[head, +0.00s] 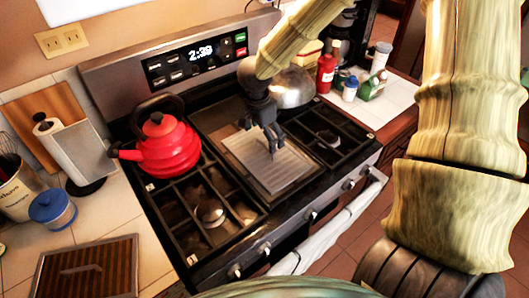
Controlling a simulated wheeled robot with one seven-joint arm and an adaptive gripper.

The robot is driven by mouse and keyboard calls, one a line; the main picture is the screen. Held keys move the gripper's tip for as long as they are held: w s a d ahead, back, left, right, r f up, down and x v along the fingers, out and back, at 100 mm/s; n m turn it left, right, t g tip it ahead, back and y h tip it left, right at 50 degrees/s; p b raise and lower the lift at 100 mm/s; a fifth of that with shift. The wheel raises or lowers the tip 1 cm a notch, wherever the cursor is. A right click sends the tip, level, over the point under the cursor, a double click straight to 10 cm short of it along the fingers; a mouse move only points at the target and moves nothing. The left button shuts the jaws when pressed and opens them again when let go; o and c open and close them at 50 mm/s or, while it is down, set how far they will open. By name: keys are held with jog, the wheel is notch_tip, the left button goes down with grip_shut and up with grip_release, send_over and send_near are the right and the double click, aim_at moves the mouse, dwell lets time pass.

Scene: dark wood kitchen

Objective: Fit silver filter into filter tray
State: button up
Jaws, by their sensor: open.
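A flat silver ridged panel (290,172), which looks like the silver filter, lies in the middle of the stove top. It sits over a dark rectangular recess (213,120) between the two burner grates, which may be the filter tray. I cannot tell whether the panel is fully seated in it. My gripper (264,140) points down over the back part of the panel. It is open, with nothing seen between its fingers. Whether its fingertips touch the panel is unclear, and the gripper hides part of it.
A red kettle (168,148) stands on the left grate. A shiny round metal vessel (292,88) is behind my gripper. A brown ribbed board (88,270) and blue jar (52,208) are on the left counter. Bottles (326,72) stand on the right counter.

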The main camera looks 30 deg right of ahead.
aim_at(266, 146)
jog(key=shift+s+f, duration=0.65)
jog(key=shift+f, duration=0.05)
jog(key=f, duration=0.1)
jog(key=w+f, duration=0.1)
jog(key=shift+d+f+p, duration=0.1)
jog(key=shift+f+p, duration=0.2)
jog(key=shift+s, duration=0.25)
jog(key=c, duration=1.1)
